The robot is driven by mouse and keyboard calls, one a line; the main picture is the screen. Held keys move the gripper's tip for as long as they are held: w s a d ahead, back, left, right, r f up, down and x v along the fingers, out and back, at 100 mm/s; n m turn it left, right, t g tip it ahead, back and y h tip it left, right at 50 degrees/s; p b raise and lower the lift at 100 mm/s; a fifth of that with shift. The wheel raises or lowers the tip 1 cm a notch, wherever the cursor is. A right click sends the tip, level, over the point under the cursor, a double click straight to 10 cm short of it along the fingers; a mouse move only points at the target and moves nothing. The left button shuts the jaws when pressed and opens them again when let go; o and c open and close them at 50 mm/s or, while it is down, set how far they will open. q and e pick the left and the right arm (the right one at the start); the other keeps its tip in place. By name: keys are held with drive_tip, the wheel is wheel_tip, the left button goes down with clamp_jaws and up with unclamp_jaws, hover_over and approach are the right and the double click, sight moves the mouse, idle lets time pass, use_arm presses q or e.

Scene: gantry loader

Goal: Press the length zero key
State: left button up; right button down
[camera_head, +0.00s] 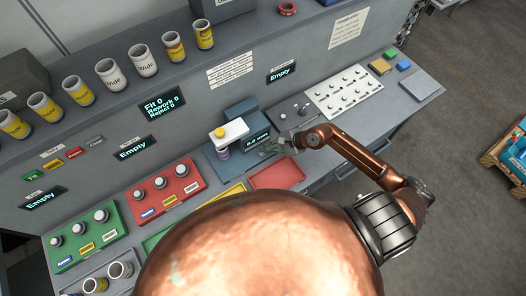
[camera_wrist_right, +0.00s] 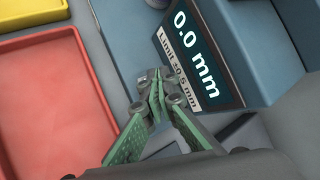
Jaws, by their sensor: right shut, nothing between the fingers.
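The length gauge (camera_head: 241,116) is a blue-grey unit on the bench with a dark display. The display (camera_wrist_right: 196,52) reads 0.0 mm, with a label "Limit ±0.5 mm" below it. My right gripper (camera_head: 270,148) is in front of the gauge, beside the display. In the wrist view its green fingers (camera_wrist_right: 154,82) are shut and empty, with their tips over the blue base near the label. I cannot make out the zero key; the fingers may hide it. I cannot tell whether the tips touch the gauge. My left gripper is not in view.
A red tray (camera_head: 278,174) lies just in front of the gauge, with a yellow tray (camera_head: 230,190) to its left. A white part with a yellow cap (camera_head: 229,130) sits at the gauge's left. A red box with knobs (camera_head: 167,192) is further left; a white pegged board (camera_head: 344,92) is right.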

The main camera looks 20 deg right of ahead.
drive_tip(key=shift+r, duration=0.1)
drive_tip(key=shift+r+p, duration=1.45)
drive_tip(key=shift+r, duration=0.95)
